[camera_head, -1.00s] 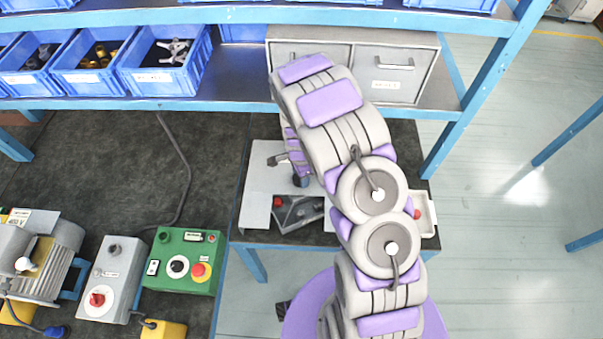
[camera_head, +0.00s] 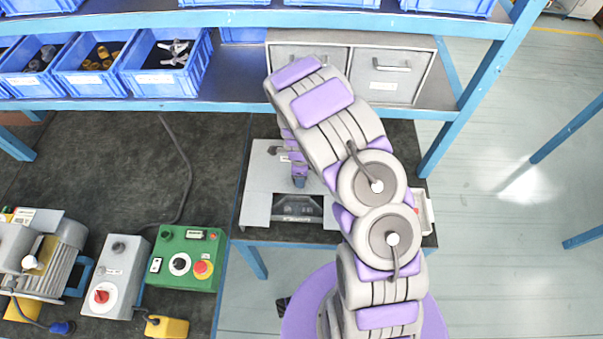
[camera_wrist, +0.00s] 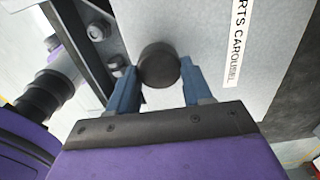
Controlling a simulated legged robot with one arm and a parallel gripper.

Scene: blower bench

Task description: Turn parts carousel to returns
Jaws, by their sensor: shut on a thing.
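The parts carousel (camera_head: 257,205) is a flat light-grey housing on the small right-hand bench top. A window in its front shows a dark compartment (camera_head: 297,207), lying square to the opening. In the wrist view, the carousel's grey plate (camera_wrist: 205,35) carries a label (camera_wrist: 238,40), partly cut off, reading "RTS CAROUSEL". My gripper (camera_wrist: 160,80) is shut on a round black knob (camera_wrist: 158,63), with one blue-grey finger on each side. In the head view my gripper (camera_head: 299,182) is over the housing's middle, and my arm hides the knob and much of the right half.
A white tray (camera_head: 427,218) sits at the bench's right edge. Behind are grey drawers (camera_head: 390,75) and blue bins (camera_head: 160,75) on a blue-framed shelf. A green control box (camera_head: 187,258) and a grey switch box (camera_head: 113,277) stand at left. Open floor lies right.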

